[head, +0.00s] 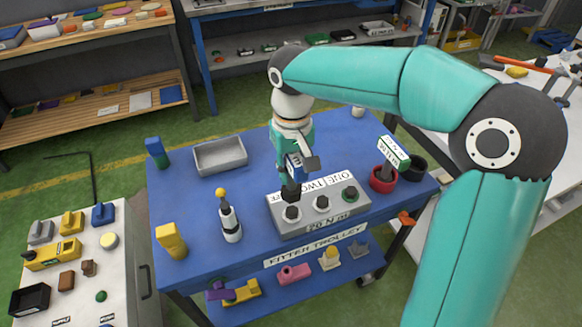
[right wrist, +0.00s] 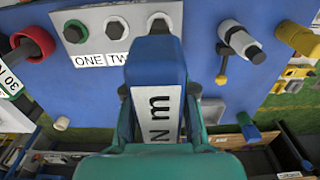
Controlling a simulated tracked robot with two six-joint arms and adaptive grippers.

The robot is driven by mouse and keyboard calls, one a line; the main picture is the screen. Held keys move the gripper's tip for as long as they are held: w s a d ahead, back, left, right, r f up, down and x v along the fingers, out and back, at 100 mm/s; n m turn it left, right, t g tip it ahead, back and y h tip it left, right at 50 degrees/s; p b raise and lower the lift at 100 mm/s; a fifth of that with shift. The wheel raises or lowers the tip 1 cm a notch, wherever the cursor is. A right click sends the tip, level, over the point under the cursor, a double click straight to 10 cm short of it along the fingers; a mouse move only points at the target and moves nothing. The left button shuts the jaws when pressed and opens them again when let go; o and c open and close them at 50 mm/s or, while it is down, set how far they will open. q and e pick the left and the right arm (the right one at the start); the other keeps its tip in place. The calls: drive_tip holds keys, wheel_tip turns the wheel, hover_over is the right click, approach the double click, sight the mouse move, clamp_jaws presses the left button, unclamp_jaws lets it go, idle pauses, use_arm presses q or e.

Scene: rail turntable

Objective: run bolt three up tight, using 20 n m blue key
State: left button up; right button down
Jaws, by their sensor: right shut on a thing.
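My right gripper (head: 298,165) is shut on the blue key (head: 292,171), which also shows in the right wrist view (right wrist: 155,62) with "N m" on its white label. The key points down over bolt three (head: 291,213), the leftmost bolt on the grey block (head: 330,222) in the head view. Its dark lower end is at or just above the bolt head; I cannot tell whether it is seated. Bolt two (head: 321,203) is in the middle. Bolt one (head: 350,193), with a green ring, is at the right. The block's front reads "20 N m". My left gripper is not in view.
On the blue trolley (head: 190,200), a red cup (head: 382,184) holds a key labelled 30 N m (head: 394,152), beside a dark cup (head: 413,168).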

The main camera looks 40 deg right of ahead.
sight(293, 191)
drive_tip(key=shift+s+f+b, duration=0.1)
drive_tip(key=shift+f+b, duration=0.85)
drive_tip(key=shift+f, duration=0.45)
drive_tip(key=n+p, duration=0.1)
drive_tip(key=n, duration=0.2)
drive_tip(key=shift+n, duration=0.3)
drive_tip(key=n+p, duration=0.1)
drive_tip(key=n, duration=0.2)
drive_tip(key=shift+r, duration=0.1)
drive_tip(key=n+p, duration=0.1)
drive_tip(key=n, duration=0.4)
drive_tip(key=shift+d+n, duration=0.1)
drive_tip(key=shift+n, duration=0.2)
drive_tip(key=n+p, duration=0.2)
drive_tip(key=n, duration=0.4)
drive_tip(key=shift+p, duration=0.35)
drive_tip(key=n+p, duration=0.1)
drive_tip(key=n, duration=0.2)
drive_tip(key=shift+n, duration=0.3)
drive_tip(key=shift+n+p, duration=0.3)
drive_tip(key=shift+n, duration=0.8)
drive_tip(key=shift+f+b, duration=1.45)
drive_tip(key=shift+f, duration=0.8)
